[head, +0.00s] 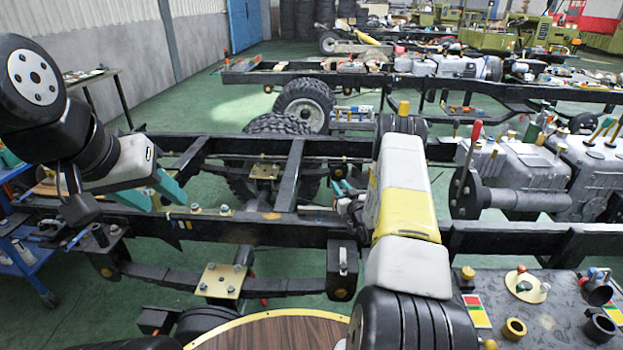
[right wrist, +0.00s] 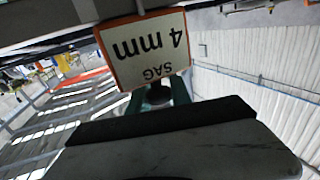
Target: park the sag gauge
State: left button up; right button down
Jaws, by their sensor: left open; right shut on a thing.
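The sag gauge (right wrist: 145,50) is a white card with an orange edge, printed "SAG 4 mm", upside down in the right wrist view. Its dark stem is between the green fingers of my right gripper (right wrist: 158,95), which is shut on it. In the head view my right gripper (head: 345,188) is over the near chassis frame (head: 250,228), partly hidden by my own arm; I cannot make the gauge out clearly there. My left gripper (head: 160,193) is open and empty, with teal fingers above the left part of the same frame.
A dark bench top (head: 555,315) at lower right carries brass rings, a black cup and coloured labels. A round wooden top (head: 270,335) is at the bottom. A blue cart (head: 25,260) stands at far left. A gearbox (head: 520,170) sits on the frame at right.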

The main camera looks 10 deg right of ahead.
jog(key=s+d, duration=0.3)
jog(key=d, duration=0.9)
jog(key=s+d, duration=0.4)
jog(key=d, duration=0.8)
jog(key=c, duration=1.2)
grip_release()
jog(key=shift+c, duration=0.2)
jog(key=s, duration=0.7)
jog(key=shift+s+d, duration=0.35)
jog(key=shift+d, duration=0.1)
